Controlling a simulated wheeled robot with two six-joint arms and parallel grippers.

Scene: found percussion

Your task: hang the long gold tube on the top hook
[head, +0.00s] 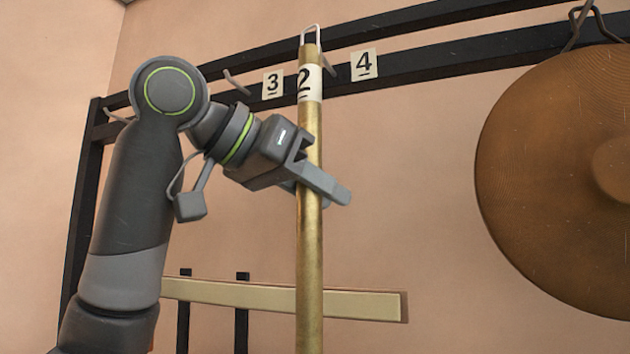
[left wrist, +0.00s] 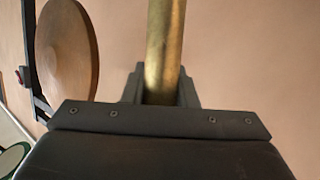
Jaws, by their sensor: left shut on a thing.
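The long gold tube (head: 310,240) hangs upright in front of the black rack. It bears a white tag with a "2" and has a wire loop (head: 311,33) at its top. My left gripper (head: 318,184) is shut around the tube's upper part. The left wrist view also shows the tube (left wrist: 165,45) between the fingers (left wrist: 160,92). A pale hook (head: 330,66) shows just right of the tube, below the loop's level. The loop looks clear of this hook; their depth is hard to judge. The tube's lower end is out of view. My right gripper is not in view.
The black rack rail (head: 430,62) carries tags "3" (head: 273,84) and "4" (head: 364,65) and more hooks, one at left (head: 237,83). A large bronze gong (head: 550,170) hangs at right. A pale wooden bar (head: 250,293) lies low behind the tube. Free room lies between tube and gong.

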